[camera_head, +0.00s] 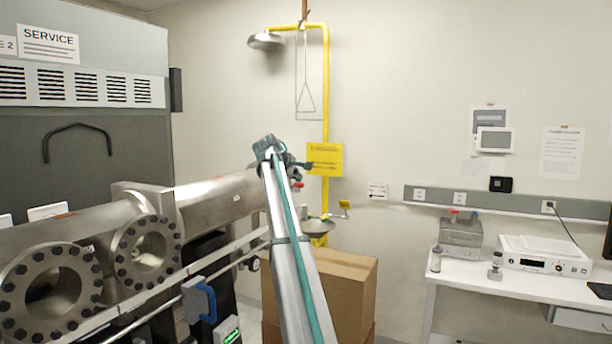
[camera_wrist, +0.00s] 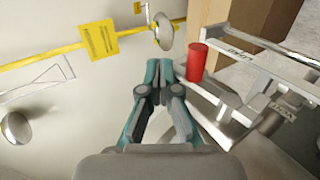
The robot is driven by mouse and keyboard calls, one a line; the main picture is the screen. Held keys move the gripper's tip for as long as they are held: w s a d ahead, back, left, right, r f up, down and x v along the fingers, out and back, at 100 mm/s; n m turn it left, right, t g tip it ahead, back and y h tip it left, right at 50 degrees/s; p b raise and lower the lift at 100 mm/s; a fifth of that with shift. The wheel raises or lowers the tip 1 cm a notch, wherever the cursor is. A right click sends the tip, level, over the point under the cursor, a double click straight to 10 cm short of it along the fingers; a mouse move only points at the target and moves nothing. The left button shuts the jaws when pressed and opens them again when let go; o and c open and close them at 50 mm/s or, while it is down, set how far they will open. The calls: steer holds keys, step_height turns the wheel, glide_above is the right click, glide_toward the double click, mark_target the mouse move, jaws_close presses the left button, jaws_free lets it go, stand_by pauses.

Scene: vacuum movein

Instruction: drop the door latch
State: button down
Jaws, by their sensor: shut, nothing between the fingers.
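My gripper (camera_wrist: 159,72) is shut and empty, its teal fingertips together in the wrist view. In the head view it (camera_head: 304,166) is small and partly hidden at the far end of my arm. A red cylindrical knob (camera_wrist: 197,62) shows just right of the fingertips; I see no clear contact. A small red spot (camera_head: 298,185) shows just below the gripper in the head view. Metal bars and fittings (camera_wrist: 262,97) lie right of the knob. No part is labelled as the door latch, and I cannot tell for certain which piece it is.
A steel chamber tube (camera_head: 220,197) with bolted flanges runs along the left. Cardboard boxes (camera_head: 345,290) stand behind my arm. A yellow safety shower pipe (camera_head: 326,90) and eyewash bowl (camera_head: 318,227) are by the wall. A white bench (camera_head: 520,288) with instruments stands at right.

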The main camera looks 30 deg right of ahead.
steer(key=shift+w+d+f+b, duration=0.1)
steer(key=shift+d+f+b, duration=0.2)
steer(key=shift+f, duration=0.35)
stand_by(0.3)
